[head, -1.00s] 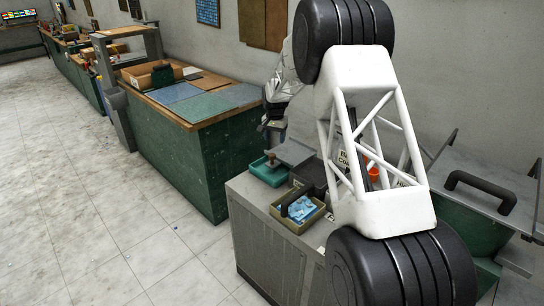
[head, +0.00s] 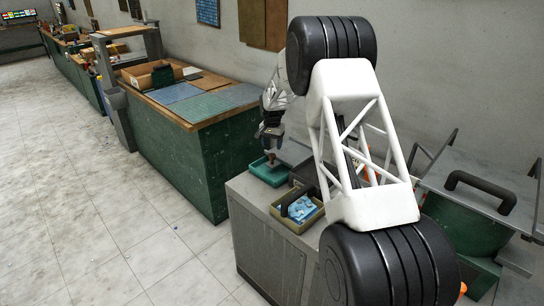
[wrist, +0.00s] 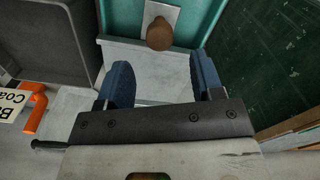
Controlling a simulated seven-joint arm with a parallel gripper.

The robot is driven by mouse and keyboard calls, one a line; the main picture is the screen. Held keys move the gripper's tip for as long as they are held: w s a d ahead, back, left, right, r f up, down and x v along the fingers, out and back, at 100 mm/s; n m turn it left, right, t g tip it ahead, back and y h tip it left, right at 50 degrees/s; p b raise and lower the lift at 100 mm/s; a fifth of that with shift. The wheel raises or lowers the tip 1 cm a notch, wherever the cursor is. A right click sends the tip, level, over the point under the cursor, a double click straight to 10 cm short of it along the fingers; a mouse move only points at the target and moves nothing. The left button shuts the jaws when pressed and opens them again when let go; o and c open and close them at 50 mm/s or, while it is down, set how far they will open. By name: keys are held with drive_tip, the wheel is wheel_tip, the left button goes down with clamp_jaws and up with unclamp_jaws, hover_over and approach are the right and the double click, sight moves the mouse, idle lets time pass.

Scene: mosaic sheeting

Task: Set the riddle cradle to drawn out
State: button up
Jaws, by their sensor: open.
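No part is plainly recognisable as the riddle cradle, and my arm hides part of the grey bench in the head view. My gripper (head: 270,140) hangs above a teal tray (head: 286,180) at the bench's back left corner. In the wrist view my gripper (wrist: 164,78) is open and empty, its two blue fingers apart. Ahead of them a brown knob (wrist: 160,34) on a pale plate stands in the teal tray (wrist: 109,22). A dark grey box (wrist: 50,50) lies to the left, with an orange bent part (wrist: 36,112) and a partly cut-off label (wrist: 10,104) below it.
An olive tray (head: 318,214) of light blue pieces sits at the bench's front edge. At right, a grey panel with a black handle (head: 480,188) lies above a green rounded vessel. A green cabinet (head: 215,165) stands left of the bench. The tiled floor at left is open.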

sight(272, 155)
drive_tip(key=shift+f, duration=3.15)
clamp_jaws()
drive_tip(key=s+a, duration=0.7)
drive_tip(key=shift+s+a, duration=0.2)
unclamp_jaws()
